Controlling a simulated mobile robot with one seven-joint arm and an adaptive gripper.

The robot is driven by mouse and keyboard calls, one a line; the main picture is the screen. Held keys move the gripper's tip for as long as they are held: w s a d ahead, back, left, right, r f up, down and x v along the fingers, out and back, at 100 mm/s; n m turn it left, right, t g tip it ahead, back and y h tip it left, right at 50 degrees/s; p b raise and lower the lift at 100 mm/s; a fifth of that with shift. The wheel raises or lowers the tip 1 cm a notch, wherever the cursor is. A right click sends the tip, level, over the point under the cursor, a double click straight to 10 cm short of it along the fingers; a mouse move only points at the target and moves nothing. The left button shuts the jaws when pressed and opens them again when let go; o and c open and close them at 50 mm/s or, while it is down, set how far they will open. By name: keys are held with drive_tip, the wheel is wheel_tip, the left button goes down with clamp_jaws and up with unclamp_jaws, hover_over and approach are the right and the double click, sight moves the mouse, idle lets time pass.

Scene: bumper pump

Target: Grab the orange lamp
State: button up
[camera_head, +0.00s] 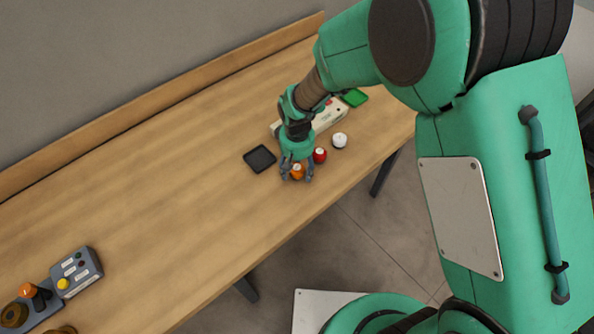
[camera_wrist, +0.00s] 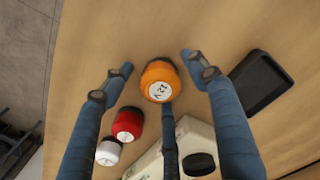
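The orange lamp (camera_head: 297,171) stands on the wooden table near its front edge. In the wrist view the orange lamp (camera_wrist: 159,81) shows from above as a round orange cap with a white label. My gripper (camera_head: 297,176) is down around the lamp. In the wrist view its fingers (camera_wrist: 158,72) are spread, one on the left and one on the right of the lamp, with visible gaps to it. A third finger lies below the lamp in that view, close to it; I cannot tell whether it touches.
A red lamp (camera_head: 320,155) and a white lamp (camera_head: 340,140) stand close by on the right. A black tray (camera_head: 260,159) lies to the left, a green tray (camera_head: 355,97) farther back. A pale box (camera_head: 328,117) is behind my gripper. A control box (camera_head: 77,272) sits far left; the middle table is clear.

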sight(297, 167)
drive_tip(key=c, duration=1)
drive_tip(key=shift+r, duration=0.15)
drive_tip(key=shift+r, duration=0.6)
wheel_tip(297, 167, up, 2)
drive_tip(key=shift+r+p, duration=0.1)
drive_tip(key=shift+p, duration=0.5)
drive_tip(key=s+d, duration=0.2)
drive_tip(key=s, duration=0.2)
drive_tip(key=s+d+r+p, duration=0.1)
drive_tip(key=s+d, duration=0.1)
drive_tip(key=s, duration=0.3)
drive_tip(key=s+d+p, duration=0.1)
drive_tip(key=s+d, duration=0.1)
drive_tip(key=s, duration=0.3)
drive_tip(key=shift+s+d+r, duration=0.15)
drive_tip(key=shift+s+d, duration=0.1)
drive_tip(key=shift+d, duration=0.1)
